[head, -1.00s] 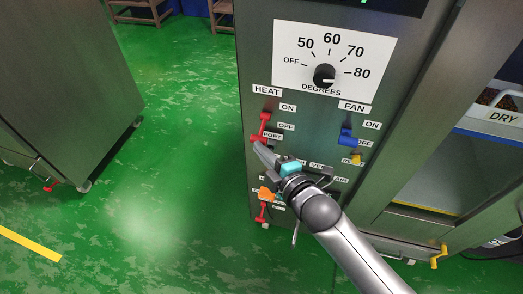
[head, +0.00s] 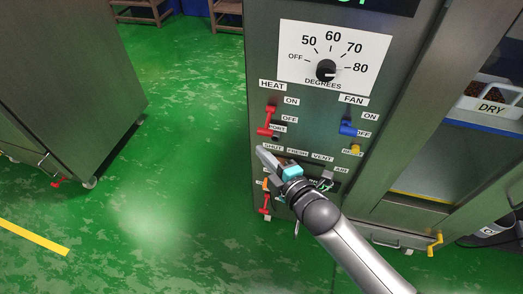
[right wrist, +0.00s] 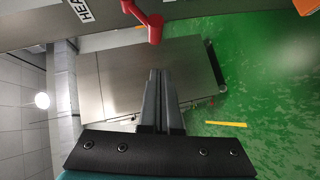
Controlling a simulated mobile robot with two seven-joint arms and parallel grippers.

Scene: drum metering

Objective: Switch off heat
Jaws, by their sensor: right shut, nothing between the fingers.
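The red heat lever (head: 267,126) is on the dark cabinet's front, under the HEAT label (head: 272,85). Its handle hangs down, with its lower end just below the level of the OFF label (head: 289,119). In the right wrist view the red lever (right wrist: 150,24) is beyond my fingertips, near the top edge. My right gripper (head: 260,152) is shut and empty, just below the lever's lower end, with a small visible gap. Its fingers also show in the right wrist view (right wrist: 159,75). My left gripper is not in view.
The temperature dial (head: 326,70) is above, and a blue fan lever (head: 348,129) and yellow button (head: 355,149) are to the right. A lower red handle (head: 265,204) is under my gripper. Another metal cabinet (head: 65,90) stands left, with open green floor between.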

